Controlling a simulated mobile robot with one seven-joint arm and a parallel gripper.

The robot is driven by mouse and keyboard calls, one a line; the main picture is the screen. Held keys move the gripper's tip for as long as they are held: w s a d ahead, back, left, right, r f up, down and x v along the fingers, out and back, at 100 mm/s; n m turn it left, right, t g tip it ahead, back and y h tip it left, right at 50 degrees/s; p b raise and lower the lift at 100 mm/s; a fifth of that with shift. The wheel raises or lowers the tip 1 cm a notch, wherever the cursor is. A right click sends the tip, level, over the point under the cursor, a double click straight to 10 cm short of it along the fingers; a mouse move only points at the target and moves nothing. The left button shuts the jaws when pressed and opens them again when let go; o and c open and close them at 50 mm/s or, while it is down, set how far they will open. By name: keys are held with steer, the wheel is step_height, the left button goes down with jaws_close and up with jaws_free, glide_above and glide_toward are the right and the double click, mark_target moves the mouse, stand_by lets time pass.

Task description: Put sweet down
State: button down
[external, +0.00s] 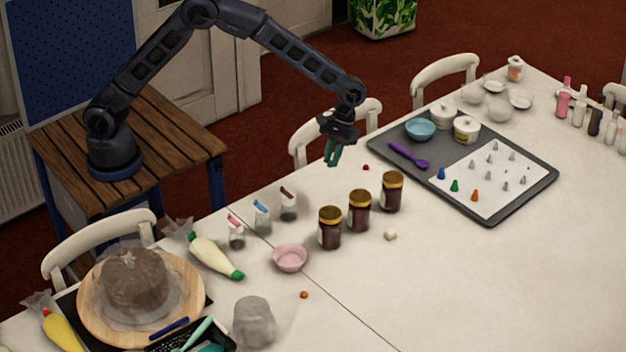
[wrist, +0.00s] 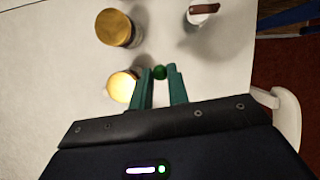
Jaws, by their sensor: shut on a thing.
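My gripper (external: 332,161) hangs above the table edge, between the jars and the chair backs. In the wrist view its teal fingers (wrist: 161,76) are shut on a small round green sweet (wrist: 160,72) at their tips. The sweet is held above the white table and is too small to make out in the external view. A red sweet (external: 366,167) lies on the table near the tray.
Gold-lidded dark jars (external: 358,211) stand near the gripper, with smaller jars (external: 288,205) to their left. A pink bowl (external: 290,258) sits in front of them. A grey tray (external: 487,218) is at right, a cake board (external: 190,292) at left. The front right table is clear.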

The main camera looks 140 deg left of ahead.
steer(key=w+d, duration=1.6)
steer(key=n, duration=0.2)
glide_above(288, 332)
steer(key=a, duration=0.1)
steer(key=shift+t, duration=0.3)
step_height(288, 332, down, 20)
steer(key=shift+s+a+r, duration=0.1)
steer(key=shift+s+r, duration=0.05)
steer(key=c, duration=1.5)
jaws_free()
steer(key=shift+f, duration=0.2)
steer(key=shift+o, duration=0.8)
